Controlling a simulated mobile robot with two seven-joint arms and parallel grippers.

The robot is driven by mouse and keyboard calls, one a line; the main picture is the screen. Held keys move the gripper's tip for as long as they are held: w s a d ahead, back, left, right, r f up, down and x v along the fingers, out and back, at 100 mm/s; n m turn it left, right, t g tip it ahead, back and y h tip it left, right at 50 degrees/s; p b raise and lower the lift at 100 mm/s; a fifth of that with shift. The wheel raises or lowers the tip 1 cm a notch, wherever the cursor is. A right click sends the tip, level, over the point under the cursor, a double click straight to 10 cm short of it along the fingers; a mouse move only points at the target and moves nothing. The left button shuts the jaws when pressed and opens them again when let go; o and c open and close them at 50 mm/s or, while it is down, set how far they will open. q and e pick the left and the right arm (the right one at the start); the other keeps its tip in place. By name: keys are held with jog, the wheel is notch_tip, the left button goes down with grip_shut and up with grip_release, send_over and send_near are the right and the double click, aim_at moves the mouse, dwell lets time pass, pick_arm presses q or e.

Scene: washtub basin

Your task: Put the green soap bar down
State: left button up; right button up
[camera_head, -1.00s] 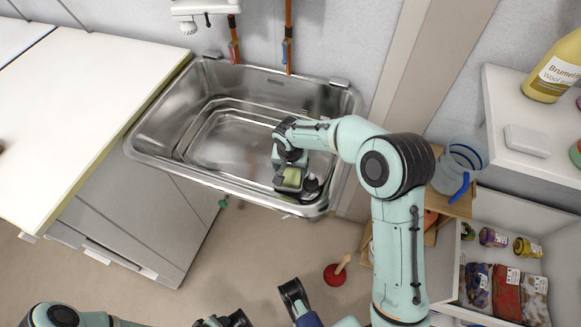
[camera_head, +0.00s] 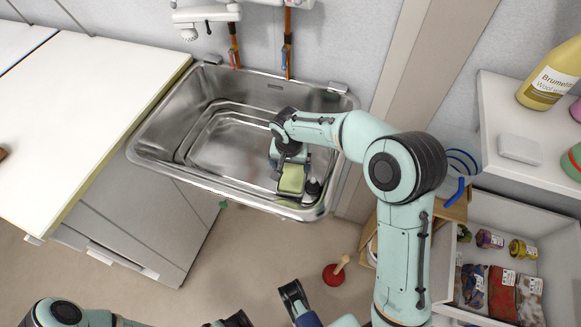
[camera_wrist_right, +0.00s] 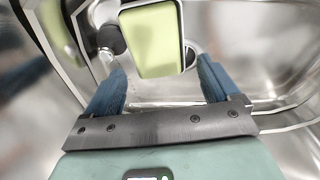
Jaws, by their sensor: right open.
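The green soap bar (camera_head: 292,179) is at the front right of the steel washtub basin (camera_head: 150,150). In the right wrist view the soap bar (camera_wrist_right: 153,38) lies in a dark-edged tray or dish, ahead of the fingertips. My right gripper (camera_head: 288,164) reaches down into the basin. Its blue fingers (camera_wrist_right: 162,80) are spread apart with nothing between them, and the soap is beyond their tips. My left arm (camera_head: 65,312) shows at the bottom edge of the head view; which of the dark parts there is its gripper, and its jaw state, is unclear.
A dark round fitting (camera_head: 313,187) is beside the soap. A white counter (camera_head: 80,110) adjoins the basin on the left. A faucet (camera_head: 205,14) is above it. A red plunger (camera_head: 334,274) stands on the floor. Shelves with bottles and jars are at right.

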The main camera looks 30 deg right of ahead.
aim_at(289, 179)
jog(key=shift+s+a+r+p, duration=0.1)
jog(key=shift+a+r+p, duration=0.1)
jog(key=shift+r, duration=1.2)
jog(key=shift+s+a+r+p, duration=0.1)
jog(key=shift+r+p, duration=0.05)
jog(key=shift+r, duration=1.2)
